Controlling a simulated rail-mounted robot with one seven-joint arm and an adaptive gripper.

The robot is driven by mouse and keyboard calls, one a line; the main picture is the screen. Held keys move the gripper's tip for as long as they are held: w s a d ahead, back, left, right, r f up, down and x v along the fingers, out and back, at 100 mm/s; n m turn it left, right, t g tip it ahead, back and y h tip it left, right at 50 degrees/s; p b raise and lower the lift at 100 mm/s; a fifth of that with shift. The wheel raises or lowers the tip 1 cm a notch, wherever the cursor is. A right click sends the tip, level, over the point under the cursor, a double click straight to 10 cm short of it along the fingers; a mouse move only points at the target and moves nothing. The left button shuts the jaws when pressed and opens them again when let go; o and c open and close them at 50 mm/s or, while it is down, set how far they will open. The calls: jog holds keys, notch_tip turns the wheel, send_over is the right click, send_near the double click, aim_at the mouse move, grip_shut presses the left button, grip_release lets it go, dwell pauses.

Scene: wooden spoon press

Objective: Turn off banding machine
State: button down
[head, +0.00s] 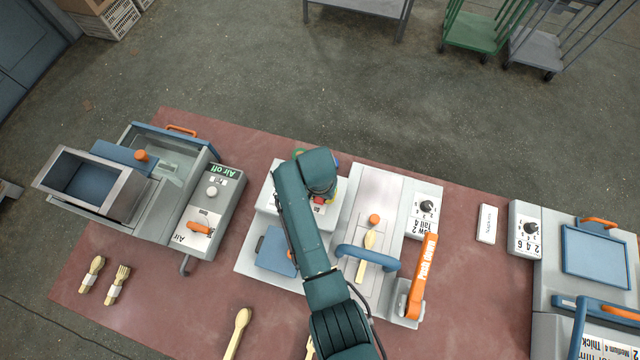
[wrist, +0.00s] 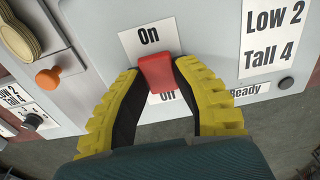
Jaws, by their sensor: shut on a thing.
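The banding machine (head: 375,190) is the pale unit mid-table in the head view. In the wrist view its red switch (wrist: 157,73) sits on a pale panel between an "On" label (wrist: 149,38) above and a partly covered "Off" label (wrist: 167,96) below. I cannot tell which way the switch is set. My gripper (wrist: 154,76) is shut on the red switch, one yellow finger at each side. In the head view my arm hides most of the gripper and switch.
An orange "Push Down" lever (head: 422,275) and a blue handle (head: 366,257) stand right of my arm. Another machine (head: 205,215) stands left. Wooden spoons (head: 238,330) lie at the front.

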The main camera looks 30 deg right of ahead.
aim_at(319, 199)
jog(key=shift+f, duration=0.2)
jog(key=c, duration=0.8)
grip_release()
jog(key=shift+r, duration=0.1)
jog(key=shift+o, duration=0.2)
notch_tip(319, 199, up, 12)
jog(key=shift+s+a, duration=0.25)
jog(key=shift+a, duration=0.1)
